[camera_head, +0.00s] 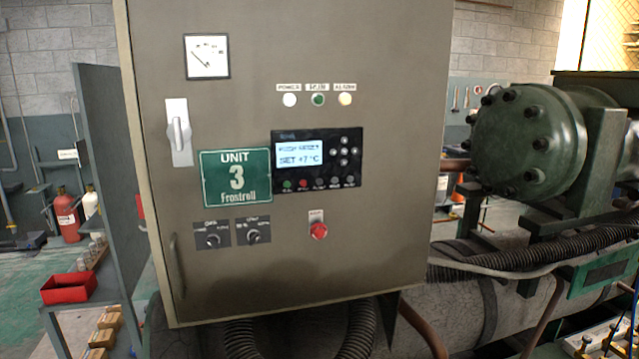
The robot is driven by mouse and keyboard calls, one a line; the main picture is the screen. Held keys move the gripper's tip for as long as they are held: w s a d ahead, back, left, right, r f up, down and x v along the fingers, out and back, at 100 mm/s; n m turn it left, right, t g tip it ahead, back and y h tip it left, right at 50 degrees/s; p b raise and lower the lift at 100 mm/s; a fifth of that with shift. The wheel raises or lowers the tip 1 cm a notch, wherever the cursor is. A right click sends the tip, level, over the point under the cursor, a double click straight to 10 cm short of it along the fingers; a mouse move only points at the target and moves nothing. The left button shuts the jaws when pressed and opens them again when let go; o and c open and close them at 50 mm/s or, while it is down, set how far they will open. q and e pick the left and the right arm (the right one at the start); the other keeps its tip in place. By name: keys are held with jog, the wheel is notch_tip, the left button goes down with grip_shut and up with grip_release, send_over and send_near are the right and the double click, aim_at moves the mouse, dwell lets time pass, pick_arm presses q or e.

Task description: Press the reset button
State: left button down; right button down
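A grey-brown control cabinet (290,270) faces me. A black controller panel (316,160) on its door has a lit display (299,154) reading "SET +7 °C" on its lower line. Right of the display is a cluster of small round keys (343,152). Below is a row of small buttons, including a green one (286,184) and a red one (303,184). Their labels are too small to read, so I cannot tell which is reset. A red mushroom button (318,231) sits lower on the door. Neither gripper is in view.
Three lamps sit above the controller: white (289,100), green (318,99) and a yellowish one (345,99). A rotary handle (179,133), two knobs (213,240) and a door handle (176,265) are at left. A green compressor (530,140) stands right. The door front is unobstructed.

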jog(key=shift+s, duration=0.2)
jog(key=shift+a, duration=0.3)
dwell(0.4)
